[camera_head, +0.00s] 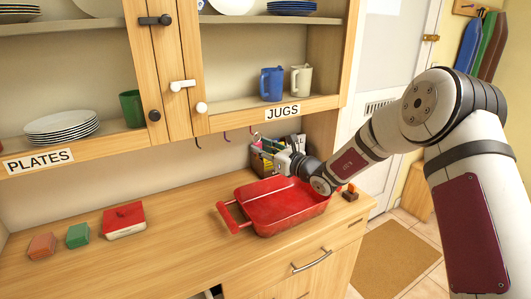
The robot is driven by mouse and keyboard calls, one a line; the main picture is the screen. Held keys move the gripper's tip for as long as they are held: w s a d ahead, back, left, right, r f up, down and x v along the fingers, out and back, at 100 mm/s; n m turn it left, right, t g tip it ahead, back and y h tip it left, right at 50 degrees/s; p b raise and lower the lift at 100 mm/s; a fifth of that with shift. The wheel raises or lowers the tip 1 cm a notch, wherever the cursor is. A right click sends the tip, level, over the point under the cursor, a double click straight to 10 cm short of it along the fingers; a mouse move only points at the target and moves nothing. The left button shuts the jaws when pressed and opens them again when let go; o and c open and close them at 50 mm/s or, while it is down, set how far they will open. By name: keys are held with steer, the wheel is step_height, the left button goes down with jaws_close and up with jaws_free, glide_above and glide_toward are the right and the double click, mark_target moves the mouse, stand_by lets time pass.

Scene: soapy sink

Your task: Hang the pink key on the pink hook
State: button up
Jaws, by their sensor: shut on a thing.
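My gripper (281,161) is beneath the right part of the wall cabinet, in front of the back wall and above the far side of the red tray. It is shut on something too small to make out. I cannot pick out the pink key anywhere in view. Thin small hooks hang from the cabinet's underside: a bluish-purple one (198,142), a purplish one (226,136) to its right, and another (254,132) close to the gripper's upper left. They are too small for me to tell for sure which is pink. No contact between gripper and hook can be made out.
A red tray (227,218) with handles stands on the counter below my gripper. A rack with papers (262,150) is behind the gripper. A small brown block (350,194) stands right of the tray. Red, green and orange items lie left; the counter between is clear.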

steer(key=shift+w+a+f+b, duration=0.1)
steer(key=shift+w+a+b, duration=0.25)
steer(key=shift+w+b, duration=0.15)
steer(key=shift+w+a+f+b, duration=0.1)
steer(key=shift+w+a+b, duration=0.25)
steer(key=shift+w, duration=0.2)
steer(key=shift+w+a+f+b, duration=0.3)
steer(key=shift+w+b, duration=0.1)
steer(key=shift+w, duration=0.1)
steer(key=o, duration=1)
